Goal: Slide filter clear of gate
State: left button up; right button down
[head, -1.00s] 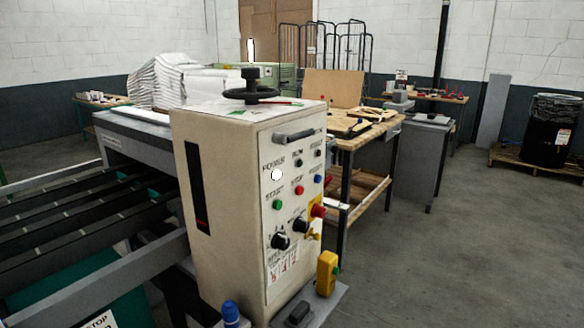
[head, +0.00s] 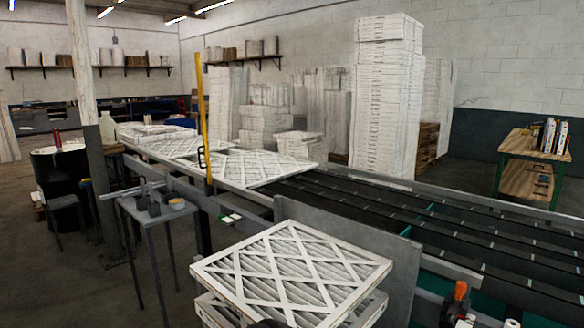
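Flat white filters with criss-cross lattice faces lie along the conveyor (head: 440,213) in the head view. The nearest filter on it (head: 262,167) lies just right of a tall yellow upright bar (head: 203,120), which may be the gate. Another filter (head: 172,147) lies left of the bar. The bar hides part of the filters behind it, so I cannot tell whether any touches it. A black handle-like loop (head: 204,157) is at the bar.
A stack of filters (head: 290,262) stands in the near foreground before a grey panel (head: 370,250). A small grey table (head: 155,210) stands left of it. Tall white stacks (head: 387,95) stand behind the conveyor. Its right-hand belts are bare. A wooden bench (head: 530,165) is far right.

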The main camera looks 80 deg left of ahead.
aim_at(252, 170)
jog(key=u, duration=3.05)
jog(key=i+j, duration=0.15)
jog(key=j, duration=0.2)
jog(key=i+j+z, duration=0.1)
jog(key=j, duration=0.25)
jog(key=i+j, duration=0.4)
jog(key=j, duration=0.3)
jog(key=i+j+z, duration=0.1)
jog(key=j, duration=0.25)
jog(key=i+j, duration=0.2)
jog(key=j, duration=0.15)
jog(key=i+j+z, duration=0.1)
jog(key=j, duration=0.25)
